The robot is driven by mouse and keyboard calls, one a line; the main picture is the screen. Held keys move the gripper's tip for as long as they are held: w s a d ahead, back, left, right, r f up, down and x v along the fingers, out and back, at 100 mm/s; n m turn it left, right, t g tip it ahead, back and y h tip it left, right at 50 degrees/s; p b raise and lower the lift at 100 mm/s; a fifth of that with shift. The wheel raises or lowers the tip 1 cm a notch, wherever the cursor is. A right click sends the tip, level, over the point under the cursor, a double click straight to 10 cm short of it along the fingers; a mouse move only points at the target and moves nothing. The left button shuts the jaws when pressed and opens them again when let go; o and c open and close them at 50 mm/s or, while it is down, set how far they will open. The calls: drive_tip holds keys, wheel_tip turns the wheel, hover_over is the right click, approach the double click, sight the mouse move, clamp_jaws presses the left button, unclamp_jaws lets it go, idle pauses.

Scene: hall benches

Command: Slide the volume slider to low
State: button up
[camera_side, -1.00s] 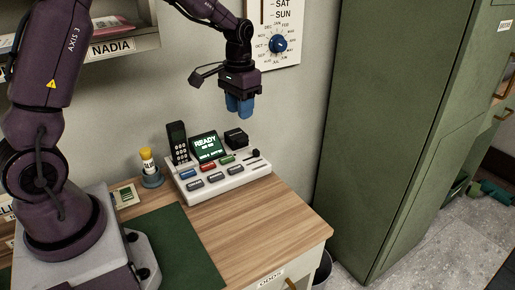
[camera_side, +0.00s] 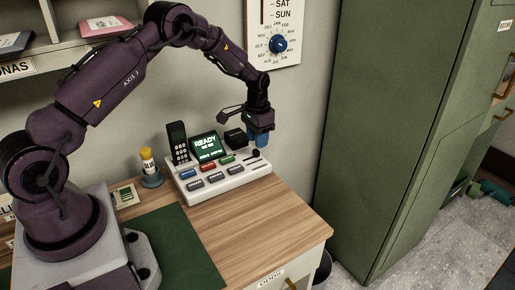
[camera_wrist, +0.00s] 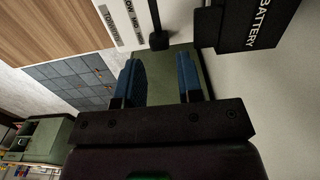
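The white console (camera_side: 232,184) stands on the wooden desk, with the volume slider's dark slot (camera_side: 257,163) at its right end. In the wrist view the black slider knob (camera_wrist: 158,41) sits in its slot, beside a label strip (camera_wrist: 132,20) that seems to read LOW, MID, HI. The knob appears near the HI end. My gripper (camera_side: 260,139) is above the back right part of the console. In the wrist view my gripper (camera_wrist: 160,82) is open, its two blue fingers apart with nothing between them. The knob appears just beyond the fingertips, apart from them.
A black box marked BATTERY (camera_wrist: 255,22) is close to the fingers; it shows left of my gripper in the side view (camera_side: 235,138). A READY screen (camera_side: 206,146), a handset (camera_side: 178,142) and coloured buttons share the console. A green cabinet (camera_side: 400,130) stands right. The front desk is clear.

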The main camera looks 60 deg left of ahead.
sight(244, 160)
drive_tip(key=shift+f, duration=1.95)
clamp_jaws()
drive_tip(key=shift+s, duration=2.35)
unclamp_jaws()
wheel_tip(244, 160, up, 13)
